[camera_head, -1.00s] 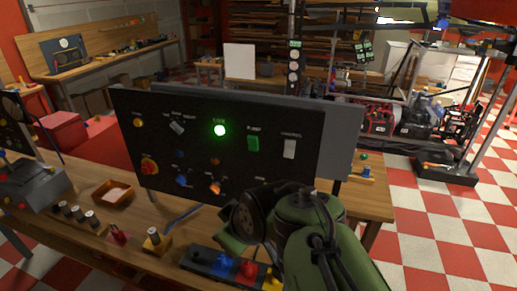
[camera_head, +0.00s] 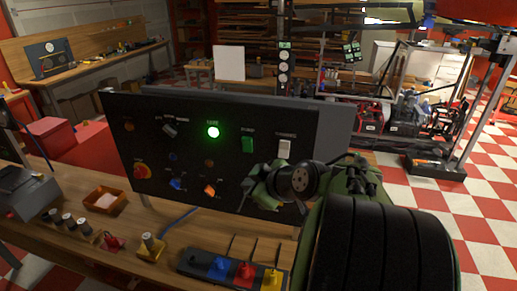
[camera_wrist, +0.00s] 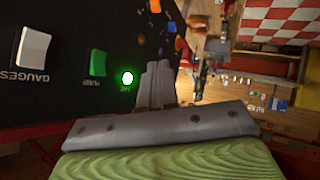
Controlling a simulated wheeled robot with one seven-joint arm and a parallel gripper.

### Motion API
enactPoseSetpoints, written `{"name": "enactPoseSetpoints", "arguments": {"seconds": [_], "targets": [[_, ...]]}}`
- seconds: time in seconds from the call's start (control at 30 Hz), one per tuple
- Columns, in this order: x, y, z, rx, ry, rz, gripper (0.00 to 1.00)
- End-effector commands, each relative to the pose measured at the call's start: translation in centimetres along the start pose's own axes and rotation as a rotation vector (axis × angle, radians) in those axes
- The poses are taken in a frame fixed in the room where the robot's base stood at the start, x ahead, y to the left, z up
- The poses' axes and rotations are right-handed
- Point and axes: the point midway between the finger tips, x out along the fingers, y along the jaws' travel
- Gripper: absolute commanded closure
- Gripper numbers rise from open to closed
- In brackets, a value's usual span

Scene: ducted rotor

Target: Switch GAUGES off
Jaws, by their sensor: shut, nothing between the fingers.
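The black control panel (camera_head: 225,175) stands upright on the bench. Its white GAUGES rocker switch (camera_head: 284,148) is at the upper right, and its label reads GAUGES in the wrist view, where the white rocker (camera_wrist: 33,46) is at the upper left. Which way it is tipped I cannot tell for sure. My gripper (camera_head: 257,186) is in front of the panel's lower right, below the rocker and apart from it. In the wrist view its shut fingers (camera_wrist: 156,82) hold nothing and point at the panel, beside the lit lamp in the picture.
A green PUMP rocker (camera_head: 248,145) and a lit green lamp (camera_head: 213,132) are left of GAUGES. An orange tray (camera_head: 105,199) and coloured blocks stand on the bench.

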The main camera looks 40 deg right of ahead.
Motion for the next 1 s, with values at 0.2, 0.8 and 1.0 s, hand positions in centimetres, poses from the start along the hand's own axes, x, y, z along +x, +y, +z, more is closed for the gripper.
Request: {"name": "enactPoseSetpoints", "arguments": {"seconds": [0.2,0.8,1.0], "targets": [[-2.1,6.2,1.4,-0.034,0.152,0.146,1.00],[-2.2,8.2,1.9,-0.050,0.190,0.188,1.00],[-0.2,10.2,3.0,-0.048,0.191,0.186,1.00]]}}
